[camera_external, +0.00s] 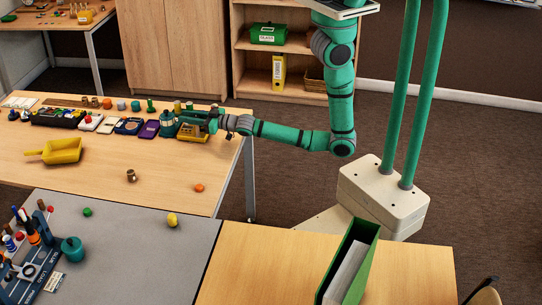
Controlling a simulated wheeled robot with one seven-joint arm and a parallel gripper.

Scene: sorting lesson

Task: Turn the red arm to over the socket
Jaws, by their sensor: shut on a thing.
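My gripper (187,119) is at the right end of the row of items on the wooden table, just above a yellow-edged tray or device (196,137). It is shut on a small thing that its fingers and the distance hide. A teal rounded object (168,127) stands just left of the fingers. I cannot make out a red arm or a socket at the gripper; at this size the parts under it do not show clearly.
The wooden table (105,165) holds small trays and devices along its back, a yellow scoop (62,151), a brown piece (131,175) and an orange ball (199,188). A grey table (140,255) with a blue tool stand (35,262) lies in front. The wooden table's front middle is mostly clear.

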